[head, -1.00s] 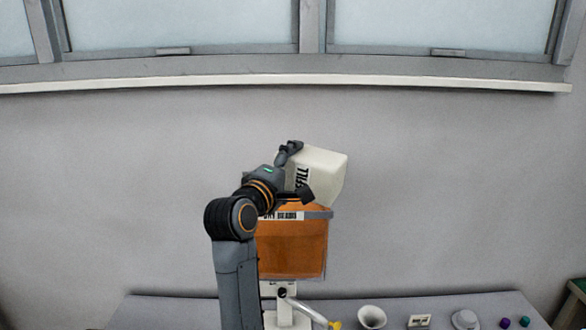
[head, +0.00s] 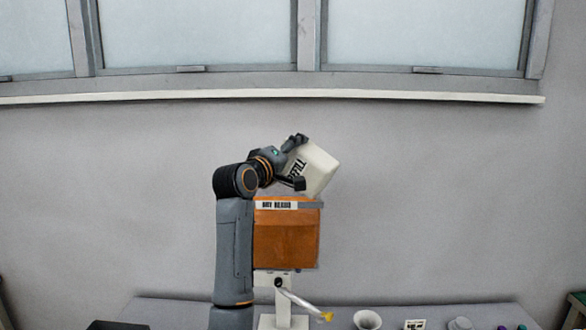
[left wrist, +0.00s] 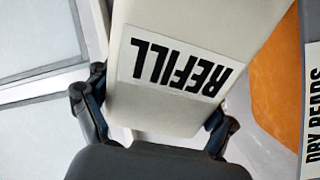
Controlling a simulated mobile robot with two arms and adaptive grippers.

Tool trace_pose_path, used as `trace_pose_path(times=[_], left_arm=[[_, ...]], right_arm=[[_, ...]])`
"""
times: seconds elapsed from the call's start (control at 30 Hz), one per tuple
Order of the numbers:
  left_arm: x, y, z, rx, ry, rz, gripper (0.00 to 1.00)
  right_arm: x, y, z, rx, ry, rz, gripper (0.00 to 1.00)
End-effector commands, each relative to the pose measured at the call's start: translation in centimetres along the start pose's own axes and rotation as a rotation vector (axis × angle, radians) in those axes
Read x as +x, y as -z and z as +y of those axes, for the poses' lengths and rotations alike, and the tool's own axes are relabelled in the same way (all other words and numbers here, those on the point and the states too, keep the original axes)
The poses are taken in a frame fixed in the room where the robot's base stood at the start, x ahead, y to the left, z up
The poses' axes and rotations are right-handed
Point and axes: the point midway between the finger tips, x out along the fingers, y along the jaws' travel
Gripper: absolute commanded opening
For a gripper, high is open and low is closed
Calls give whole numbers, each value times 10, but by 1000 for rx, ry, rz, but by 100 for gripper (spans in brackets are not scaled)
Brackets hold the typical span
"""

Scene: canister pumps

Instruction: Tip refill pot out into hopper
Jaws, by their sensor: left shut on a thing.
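The white refill pot (head: 318,172) is held tilted above the orange hopper (head: 285,240), its lower end close to the hopper's top right. My left gripper (head: 297,163) is shut on the pot. In the left wrist view the fingers of my left gripper (left wrist: 155,118) sit on either side of the pot (left wrist: 200,25), whose REFILL label faces the camera. The hopper (left wrist: 280,90) shows orange at the right there, with its DRY BEADS label. The pot's mouth and the hopper's inside are hidden. My right gripper is not in view.
The hopper stands on a white stand (head: 285,300) with a yellow-tipped lever (head: 305,302). A white funnel-shaped cup (head: 367,319), a small labelled block (head: 415,325) and small caps are on the grey bench (head: 180,308). A window sill (head: 270,96) runs along the wall behind.

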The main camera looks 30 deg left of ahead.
Motion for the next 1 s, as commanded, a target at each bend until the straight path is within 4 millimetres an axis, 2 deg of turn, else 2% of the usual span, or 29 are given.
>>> trace_pose_path(times=[0.03,0.07,0.2,0.4,0.5,0.67,1.0], left_arm=[[-1,2,4,114,-1,6,31],[-1,3,9,187,-1,6,31],[-1,11,25,509,7,3,31],[-1,13,22,859,7,1,31],[-1,14,22,969,5,2,31],[0,13,20,1047,3,1,31],[0,13,20,1052,2,2,31]], right_arm=[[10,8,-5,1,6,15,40],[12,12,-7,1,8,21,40],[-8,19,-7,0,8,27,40],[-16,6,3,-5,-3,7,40],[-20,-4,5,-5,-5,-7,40],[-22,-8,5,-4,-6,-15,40],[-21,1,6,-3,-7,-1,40]])
